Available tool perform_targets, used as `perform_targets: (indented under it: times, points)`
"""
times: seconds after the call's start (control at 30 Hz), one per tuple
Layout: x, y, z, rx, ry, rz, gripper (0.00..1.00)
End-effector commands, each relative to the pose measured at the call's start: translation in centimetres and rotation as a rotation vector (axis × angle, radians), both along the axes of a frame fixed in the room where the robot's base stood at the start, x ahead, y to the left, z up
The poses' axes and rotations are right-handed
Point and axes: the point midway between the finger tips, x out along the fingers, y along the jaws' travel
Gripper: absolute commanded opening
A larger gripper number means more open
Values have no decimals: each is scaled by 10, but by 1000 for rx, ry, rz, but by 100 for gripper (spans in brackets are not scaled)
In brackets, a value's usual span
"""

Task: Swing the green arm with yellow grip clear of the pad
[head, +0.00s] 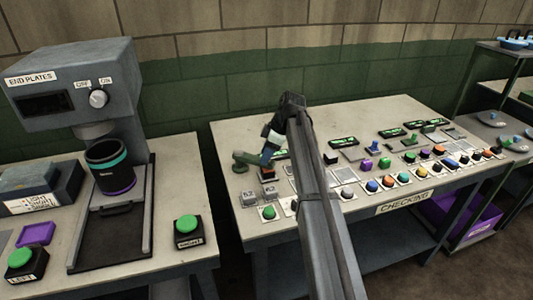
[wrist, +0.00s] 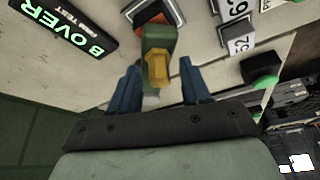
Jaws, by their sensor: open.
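The green arm (wrist: 160,38) with its yellow grip (wrist: 157,70) shows in the wrist view, at top centre. The yellow grip lies between the two blue fingers of my gripper (wrist: 160,76), with a gap visible on each side. My gripper is open.
A black display reading "B OVER" (wrist: 62,28) lies left in the wrist view. Numbered blocks (wrist: 237,40) and a green button (wrist: 262,82) are to the right. Several coloured buttons fill the checking table (head: 228,138). A machine (head: 75,85) stands on the left bench.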

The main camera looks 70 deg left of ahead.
Motion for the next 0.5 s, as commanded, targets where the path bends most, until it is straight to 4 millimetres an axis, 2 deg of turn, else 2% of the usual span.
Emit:
perform_targets:
  times: [0.2, 0.5]
  points:
    - [0, 0, 0, 0, 0, 0, 46]
    - [0, 0, 0, 0, 0, 0, 18]
